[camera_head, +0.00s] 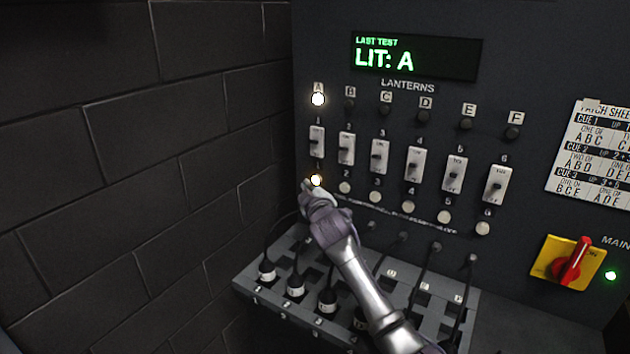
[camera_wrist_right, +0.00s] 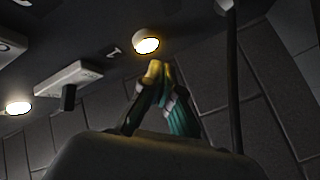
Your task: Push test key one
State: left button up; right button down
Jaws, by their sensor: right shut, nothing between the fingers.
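Test key one (camera_head: 315,180) is the round button at the left end of the lower row, and it glows warm white. In the right wrist view the lit key (camera_wrist_right: 146,46) is just beyond my fingertips. My right gripper (camera_head: 309,190) is shut and empty, its tips right below the key; I cannot tell whether they touch it. The shut fingers (camera_wrist_right: 156,70) also show in the wrist view. Lantern A (camera_head: 318,99) is lit. The display (camera_head: 416,56) reads "LAST TEST LIT: A". My left gripper is not in view.
Numbered sliders (camera_head: 317,141) run above the keys; the other test keys (camera_head: 345,188) and lanterns are unlit. A patch tray (camera_head: 262,296) with plugs and cables sits below. A red main switch (camera_head: 572,261) is at right. A block wall (camera_head: 130,150) stands close on the left.

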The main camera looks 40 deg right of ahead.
jog(key=shift+s+a+p, duration=0.2)
jog(key=shift+s+a, duration=0.15)
jog(key=shift+a, duration=0.45)
jog(key=shift+s+a+p, duration=0.2)
jog(key=shift+s+a, duration=0.1)
jog(key=shift+a, duration=0.5)
jog(key=shift+s+a+p, duration=0.2)
jog(key=shift+s+a, duration=0.15)
jog(key=shift+a, duration=0.45)
